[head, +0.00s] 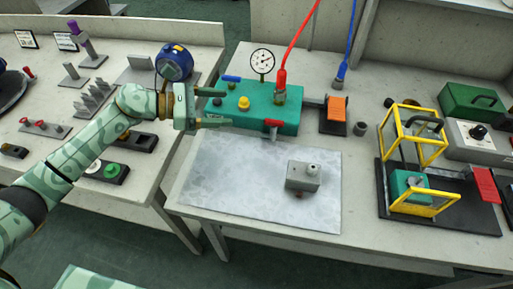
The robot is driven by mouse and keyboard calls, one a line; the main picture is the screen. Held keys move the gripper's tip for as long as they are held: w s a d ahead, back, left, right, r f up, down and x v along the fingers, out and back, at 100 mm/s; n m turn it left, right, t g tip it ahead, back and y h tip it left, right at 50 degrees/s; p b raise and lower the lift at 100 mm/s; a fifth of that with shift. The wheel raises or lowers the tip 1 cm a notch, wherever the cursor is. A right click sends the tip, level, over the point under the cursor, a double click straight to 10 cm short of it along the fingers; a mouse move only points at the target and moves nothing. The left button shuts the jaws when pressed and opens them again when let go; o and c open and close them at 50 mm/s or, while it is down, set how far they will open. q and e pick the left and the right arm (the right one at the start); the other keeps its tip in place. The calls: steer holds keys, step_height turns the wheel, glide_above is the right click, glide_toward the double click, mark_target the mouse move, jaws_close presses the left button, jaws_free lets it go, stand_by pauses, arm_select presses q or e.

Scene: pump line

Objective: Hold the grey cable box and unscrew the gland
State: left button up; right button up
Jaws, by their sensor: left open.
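The grey cable box (302,177) sits on the mottled grey mat (240,185) on the middle table. A small round fitting (312,168) stands on its top, and a small brownish part (299,195) shows low at its front; I cannot tell which is the gland. My left gripper (222,107) is open and empty, with its fingers pointing right. In the picture it is up and left of the box, well apart from it, and overlaps the left end of the green pump unit. My right gripper is out of view.
The green pump unit (262,118) with gauge, red hose and red lever stands behind the mat. An orange block (337,108) is beside it. A yellow-framed fixture (415,195) stands to the right. The mat around the box is clear.

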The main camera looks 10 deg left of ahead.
mark_target(298, 170)
arm_select(q)
steer(key=s+d+f+m+g, duration=0.1)
steer(key=s+d+g, duration=0.1)
steer(key=s+d, duration=0.1)
steer(key=s+d+f+m+g, duration=0.1)
steer(key=s+d+g, duration=0.1)
steer(key=d, duration=0.3)
steer(key=s+d+f+m+g, duration=0.1)
steer(key=s+d+m+g, duration=0.1)
steer(key=s+d, duration=0.1)
steer(key=shift+s+d+f, duration=0.3)
steer(key=shift+s+d, duration=0.05)
steer(key=shift+d, duration=0.1)
steer(key=x, duration=1.1)
steer(key=shift+s+d+f, duration=0.15)
steer(key=shift+d, duration=0.25)
